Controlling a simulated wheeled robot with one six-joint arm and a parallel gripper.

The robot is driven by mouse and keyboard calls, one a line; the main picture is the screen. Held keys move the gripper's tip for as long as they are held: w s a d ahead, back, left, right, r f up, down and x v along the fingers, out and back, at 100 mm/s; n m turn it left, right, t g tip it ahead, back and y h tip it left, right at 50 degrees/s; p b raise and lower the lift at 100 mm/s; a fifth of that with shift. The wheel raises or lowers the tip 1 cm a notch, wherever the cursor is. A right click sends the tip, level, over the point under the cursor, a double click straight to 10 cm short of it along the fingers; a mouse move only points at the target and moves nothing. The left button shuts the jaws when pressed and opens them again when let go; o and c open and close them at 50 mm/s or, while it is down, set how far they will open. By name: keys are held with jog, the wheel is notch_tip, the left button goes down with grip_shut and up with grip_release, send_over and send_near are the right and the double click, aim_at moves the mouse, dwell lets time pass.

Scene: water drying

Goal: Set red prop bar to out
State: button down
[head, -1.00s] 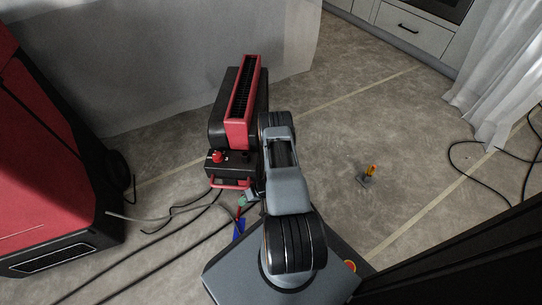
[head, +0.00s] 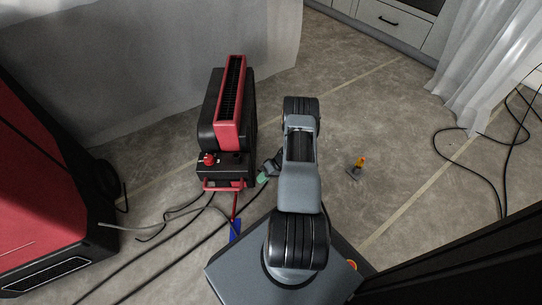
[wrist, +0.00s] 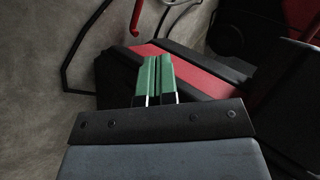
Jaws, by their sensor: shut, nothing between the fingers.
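The red and black machine (head: 229,105) stands upright on the floor, left of my arm in the head view. A red bar (head: 224,187) runs across its low front; a thin red piece (head: 235,205) reaches down from there to a blue patch. I cannot tell which of these is the prop bar. My gripper (head: 262,178), with green fingertips, is shut and empty, to the right of the bar and apart from it. In the wrist view the shut green fingers (wrist: 157,76) overlap a red and black body (wrist: 198,72). A thin red bar (wrist: 137,17) shows at the top.
A large red machine (head: 38,190) stands at the left. Dark cables (head: 172,207) lie on the floor below the bar. A small yellow-topped object (head: 359,165) stands on the floor to the right. Plastic sheeting (head: 150,70) hangs behind. Floor to the right of my arm is mostly clear.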

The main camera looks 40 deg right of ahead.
jog(key=w+d+r+t+h, duration=0.2)
jog(key=w+d+r+h, duration=0.1)
jog(key=w+d+h, duration=0.2)
jog(key=shift+w+d+r+n+h, duration=0.3)
jog(key=shift+w+d+r+h, duration=0.1)
jog(key=shift+d+h, duration=0.75)
jog(key=shift+a, duration=0.2)
